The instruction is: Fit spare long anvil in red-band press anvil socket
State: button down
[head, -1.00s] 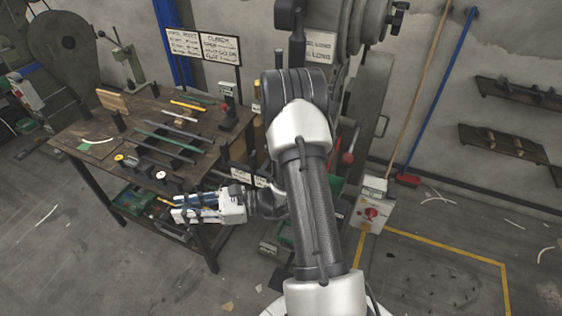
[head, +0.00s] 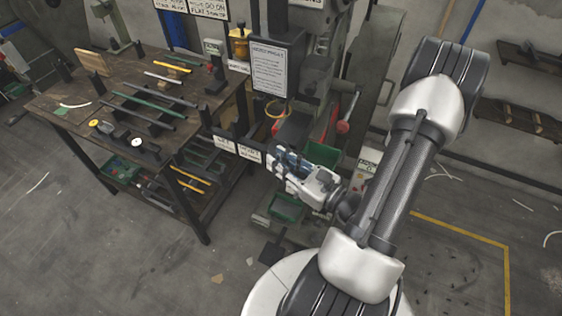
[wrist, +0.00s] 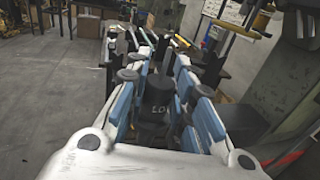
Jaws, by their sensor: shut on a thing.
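My gripper (head: 285,166) is shut on a dark cylindrical piece (wrist: 160,88) with pale lettering beginning "LO", which I take to be the long anvil. It stands between the blue-padded fingers in the wrist view; its lower end is hidden. In the head view the gripper is in front of the grey-green press (head: 318,62), apart from it, low and right of the workbench. The press carries a white notice (head: 269,72). A red-knobbed lever (head: 343,127) is on its right side. I cannot make out the anvil socket or a red band.
The wooden workbench (head: 62,98) at left holds several rods and spools. A green bin (head: 287,208) lies low below my gripper. A white control box (head: 366,166) is right of the press.

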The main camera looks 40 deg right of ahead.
jog(key=shift+w+d, duration=0.1)
jog(key=shift+w+d+f+b, duration=0.35)
jog(key=shift+w+d+f, duration=0.35)
jog(key=shift+w+d, duration=0.8)
jog(key=shift+w+d+f+b, duration=0.3)
jog(key=shift+w+d+f, duration=0.35)
jog(key=shift+w+d, duration=0.9)
jog(key=shift+w+d+f+b, duration=0.35)
jog(key=shift+w+d+f, duration=0.5)
jog(key=shift+w, duration=1.1)
jog(key=shift+d+r, duration=0.15)
jog(key=c, duration=1.3)
grip_release()
jog(key=s, duration=0.4)
jog(key=s+d, duration=0.1)
jog(key=s, duration=0.7)
jog(key=shift+d, duration=0.25)
